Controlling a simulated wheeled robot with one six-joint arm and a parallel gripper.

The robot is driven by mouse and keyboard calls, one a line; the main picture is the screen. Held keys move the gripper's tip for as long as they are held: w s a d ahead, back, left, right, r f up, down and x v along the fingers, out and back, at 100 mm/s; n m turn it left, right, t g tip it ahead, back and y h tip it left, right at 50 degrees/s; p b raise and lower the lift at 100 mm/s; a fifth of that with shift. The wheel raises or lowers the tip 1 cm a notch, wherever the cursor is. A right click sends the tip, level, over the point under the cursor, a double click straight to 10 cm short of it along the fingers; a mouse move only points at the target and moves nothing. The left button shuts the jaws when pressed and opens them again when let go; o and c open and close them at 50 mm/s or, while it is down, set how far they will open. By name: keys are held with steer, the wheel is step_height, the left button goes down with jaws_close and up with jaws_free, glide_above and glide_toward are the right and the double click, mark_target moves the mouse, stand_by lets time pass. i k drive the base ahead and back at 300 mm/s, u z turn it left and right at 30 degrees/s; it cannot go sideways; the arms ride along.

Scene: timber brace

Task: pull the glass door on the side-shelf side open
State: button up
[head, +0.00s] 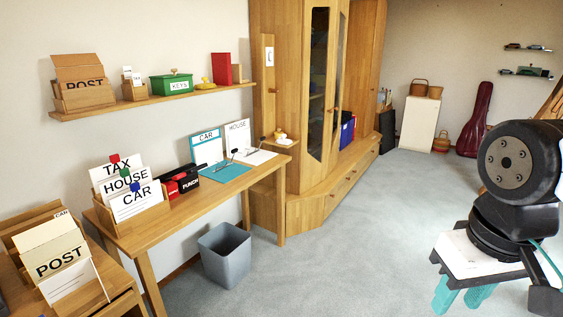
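The tall wooden cabinet (276,100) stands at the back centre. Its glass door on the side-shelf side (318,85) has a wooden frame and a tall dark pane, and looks shut. A second, narrower-looking glass door (341,65) is to its right. A small knob (337,109) shows near where the two doors meet; I cannot tell which door bears it. The side shelf (280,143) is at the cabinet's left. My gripper (463,294) is at the lower right, far from the doors, with its two teal fingers apart and nothing visible between them.
A desk (205,205) with card boxes, clipboards and a stapler-like punch runs along the left wall. A grey bin (225,255) stands on the floor before it. Drawers (345,190) jut out below the glass doors. The carpet (350,255) between my arm and the cabinet is clear.

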mark_target(312, 171)
steer(key=z, duration=0.45)
steer(key=i, duration=4.55)
steer(key=u, duration=0.35)
